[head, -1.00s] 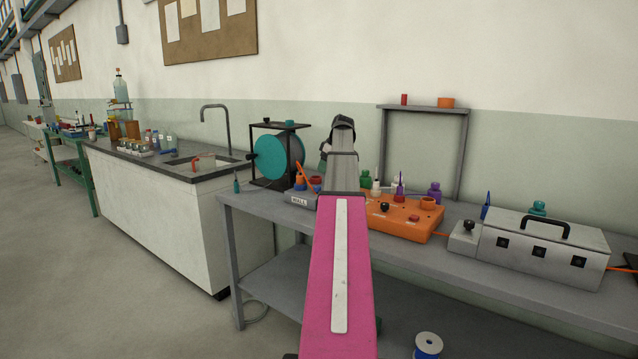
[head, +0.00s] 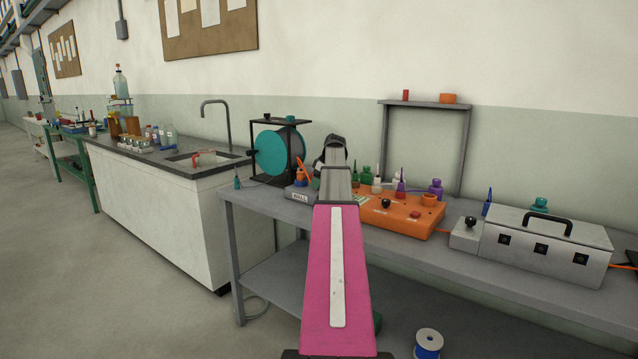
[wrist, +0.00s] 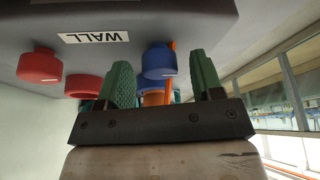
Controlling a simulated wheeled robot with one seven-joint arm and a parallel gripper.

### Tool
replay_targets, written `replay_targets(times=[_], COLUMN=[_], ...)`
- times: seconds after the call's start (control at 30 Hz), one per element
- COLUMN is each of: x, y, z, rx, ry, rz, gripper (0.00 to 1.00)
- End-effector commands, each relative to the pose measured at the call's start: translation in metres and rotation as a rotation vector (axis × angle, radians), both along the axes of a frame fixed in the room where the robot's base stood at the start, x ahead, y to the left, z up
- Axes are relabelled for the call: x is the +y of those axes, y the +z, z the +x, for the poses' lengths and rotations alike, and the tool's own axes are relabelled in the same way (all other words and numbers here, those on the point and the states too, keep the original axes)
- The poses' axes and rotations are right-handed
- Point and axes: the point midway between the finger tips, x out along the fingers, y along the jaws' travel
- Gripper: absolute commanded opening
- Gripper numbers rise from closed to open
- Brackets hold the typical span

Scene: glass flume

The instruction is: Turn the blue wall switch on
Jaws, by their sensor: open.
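A grey box with a white WALL label (head: 300,196) sits on the bench, left of my arm. In the wrist view its label (wrist: 95,37) appears upside down. A blue knob-like part (wrist: 158,62) shows on this box, with an orange piece (wrist: 153,98) close behind it. The blue part also shows in the head view (head: 301,183). My gripper (wrist: 164,80) is open, its green fingers on either side of the blue part in the wrist view. I cannot tell whether they touch it. My arm hides most of the gripper in the head view.
Two red knobs (wrist: 40,66) are on the box beside the blue part. An orange panel (head: 402,215) with several knobs and bottles stands right of my arm. A teal disc in a dark frame (head: 279,153) stands behind left. A grey handled case (head: 545,245) is at right.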

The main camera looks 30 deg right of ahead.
Motion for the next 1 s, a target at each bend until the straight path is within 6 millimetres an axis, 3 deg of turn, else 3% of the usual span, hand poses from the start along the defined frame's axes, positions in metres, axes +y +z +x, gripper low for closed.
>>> replay_targets(times=[0.2, 0.27, 0.37, 0.73, 1.0], x=[-0.0001, -0.0001, -0.0001, 0.0004, 0.0016], y=[-0.0002, -0.0002, -0.0001, -0.0001, -0.0003], z=[0.0, 0.0, 0.0, -0.0005, -0.0017], rx=[0.0, 0.0, 0.0, 0.0, 0.0], ry=[0.0, 0.0, 0.0, -0.036, -0.193], rz=[0.0, 0.0, 0.0, 0.0, 0.0], gripper=[0.6, 0.44, 0.12, 0.11, 0.11])
